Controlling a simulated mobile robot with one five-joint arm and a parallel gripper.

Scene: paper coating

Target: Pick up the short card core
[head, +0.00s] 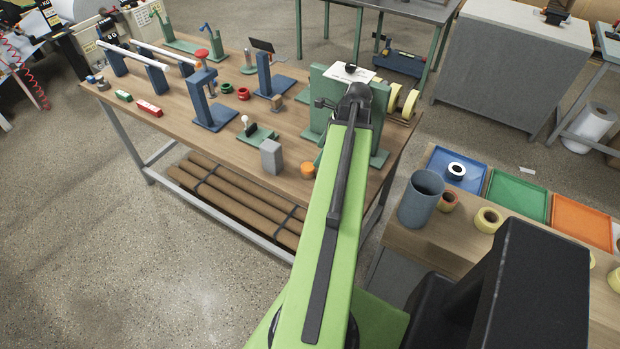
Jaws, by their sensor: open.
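A short brown ring that looks like the short card core (449,200) stands on the right-hand wooden bench, just right of a grey-blue cup (421,198). I cannot be sure that it is card. My green arm reaches up the middle of the view, and my gripper (357,93) is the dark end over the far bench, by a green stand (325,92). The gripper is open, far from the brown ring and up and left of it. Its fingertips are hard to make out. Nothing shows held in it.
Yellow tape rolls (488,220) lie near the brown ring. Behind are blue (474,180), green (518,195) and orange (580,222) trays. The left bench (165,120) carries several fixtures, a grey block (271,157) and an orange cylinder (308,170). Floor shows at lower left.

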